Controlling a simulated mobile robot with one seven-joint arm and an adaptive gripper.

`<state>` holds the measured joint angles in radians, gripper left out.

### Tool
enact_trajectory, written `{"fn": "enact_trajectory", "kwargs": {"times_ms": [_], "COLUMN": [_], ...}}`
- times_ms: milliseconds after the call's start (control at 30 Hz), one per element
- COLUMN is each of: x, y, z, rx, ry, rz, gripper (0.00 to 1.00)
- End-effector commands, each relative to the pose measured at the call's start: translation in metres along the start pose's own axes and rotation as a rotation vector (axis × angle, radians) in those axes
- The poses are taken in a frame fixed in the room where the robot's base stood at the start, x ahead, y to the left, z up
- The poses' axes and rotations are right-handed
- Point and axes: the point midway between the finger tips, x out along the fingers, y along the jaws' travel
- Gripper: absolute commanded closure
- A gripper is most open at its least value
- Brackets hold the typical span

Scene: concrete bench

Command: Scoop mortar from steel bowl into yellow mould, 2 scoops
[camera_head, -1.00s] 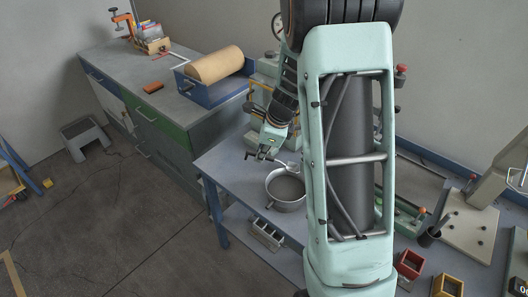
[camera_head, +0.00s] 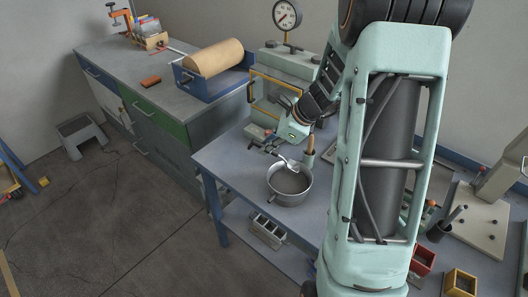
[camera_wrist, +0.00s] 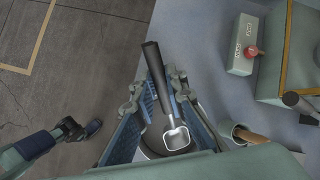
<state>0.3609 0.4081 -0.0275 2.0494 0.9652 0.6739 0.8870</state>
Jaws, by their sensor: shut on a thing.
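The steel bowl (camera_head: 276,197) stands on the blue-grey bench, with grey mortar (camera_head: 291,181) inside. My gripper (camera_head: 271,149) is at the bowl's far left side. It is shut on a metal scoop (camera_head: 288,164) with a black handle, whose head shows over the far part of the bowl. In the wrist view, the scoop's dark handle (camera_wrist: 155,68) lies between the blue finger pads, and the bowl is partly hidden below. I cannot tell how much the scoop holds or whether it touches the mortar. The yellow mould (camera_head: 461,284) is at the lower right.
A red mould (camera_head: 423,260) stands beside the yellow one. A wooden-handled tool in a holder (camera_head: 309,152) is just right of my gripper. A press with a gauge (camera_head: 287,15) stands behind. My arm hides the bench between bowl and moulds.

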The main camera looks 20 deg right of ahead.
Motion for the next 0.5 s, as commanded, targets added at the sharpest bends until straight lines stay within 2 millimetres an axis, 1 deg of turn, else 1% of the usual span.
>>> {"fn": "enact_trajectory", "kwargs": {"times_ms": [33,400,500], "x": [0.006,0.005,0.019], "y": [0.000,0.000,0.004], "z": [-0.008,-0.026,-0.033], "rx": [0.007,0.042,0.042], "ry": [-0.020,-0.199,-0.206], "rz": [-0.003,-0.004,-0.001], "gripper": [1.00,1.00,1.00]}}
